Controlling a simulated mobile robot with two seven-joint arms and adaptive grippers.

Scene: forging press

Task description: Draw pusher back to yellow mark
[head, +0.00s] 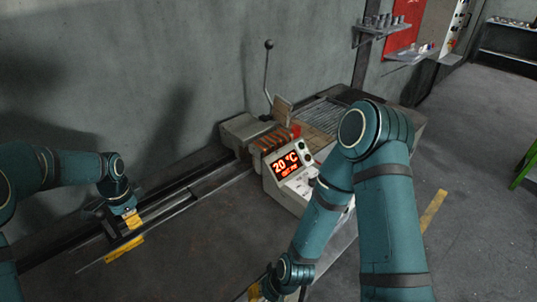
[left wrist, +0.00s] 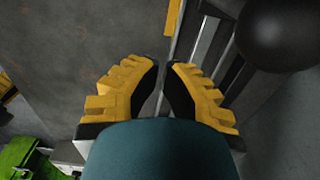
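A grey block (head: 243,129) and a tall lever with a dark knob (head: 268,44) stand at the rail's far end. I cannot tell which part is the pusher. My right gripper is mostly hidden at the bottom edge.
A control box (head: 291,172) reading 20 °C stands beside orange-brown bars (head: 277,137). A grey wall closes off the back. A dark round thing (left wrist: 280,32) is close at the wrist view's upper right. The floor between the rail and the box is clear.

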